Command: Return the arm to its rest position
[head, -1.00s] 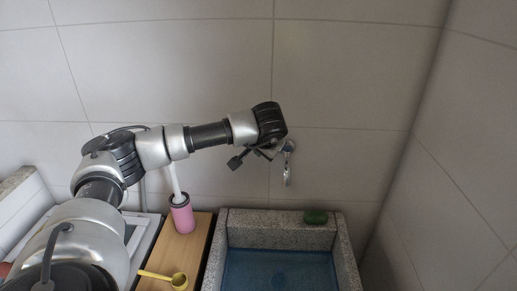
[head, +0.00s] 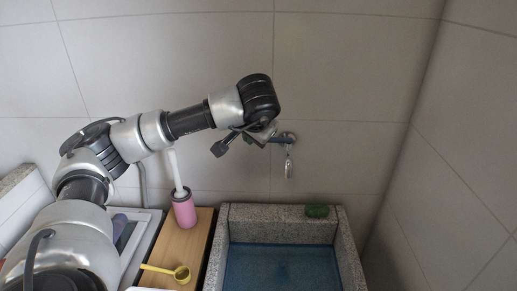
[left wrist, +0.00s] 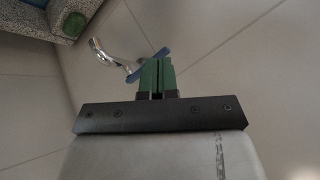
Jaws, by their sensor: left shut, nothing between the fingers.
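My left arm (head: 185,123) reaches in from the left and is raised, bent at the elbow, above the counter. Its wrist end (head: 258,98) is left of and a little above the metal tap (head: 289,165) on the back wall. In the left wrist view my left gripper (left wrist: 158,62) shows two green fingers, shut together with nothing between them. The tap (left wrist: 108,54) is beyond and left of the fingertips there; I cannot tell the exact gap. In the head view the fingers are mostly hidden by the wrist.
A stone sink (head: 240,213) has a green sponge (head: 317,211) on its back rim. Left of it, a wooden board (head: 190,240) holds a pink holder (head: 184,212) with a white-handled brush and a yellow scoop (head: 181,273). A tiled wall closes off the right.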

